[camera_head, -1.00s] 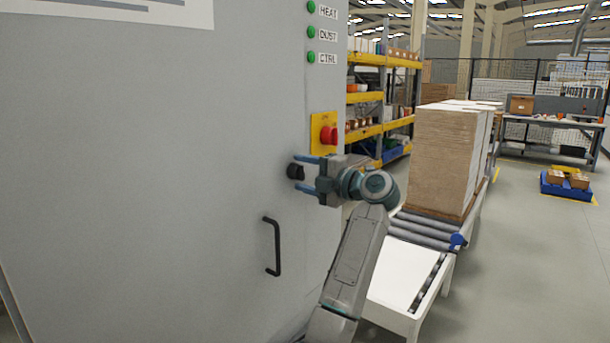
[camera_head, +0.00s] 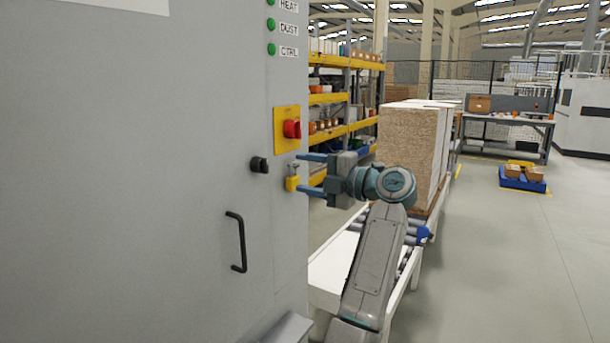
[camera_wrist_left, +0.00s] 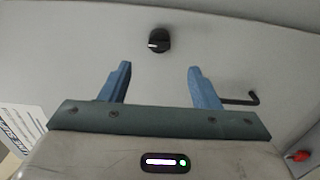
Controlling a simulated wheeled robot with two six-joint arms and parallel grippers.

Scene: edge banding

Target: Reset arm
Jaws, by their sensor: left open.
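My left gripper (camera_head: 304,174) is open and empty, its two blue fingers pointing at the grey cabinet (camera_head: 130,180). A black rotary knob (camera_head: 259,164) on the cabinet face lies left of the fingertips, with a clear gap between them. In the left wrist view the open left gripper (camera_wrist_left: 158,70) shows the knob (camera_wrist_left: 158,40) beyond and between its fingertips. A small yellow padlock (camera_head: 292,183) hangs on the cabinet close to the fingertips in the head view; I cannot tell if they touch. My right gripper is out of view.
A red switch on a yellow plate (camera_head: 287,129) sits above the gripper. A black handle (camera_head: 237,241) sticks out below the knob. A roller conveyor with stacked boards (camera_head: 407,140) stands behind my left arm.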

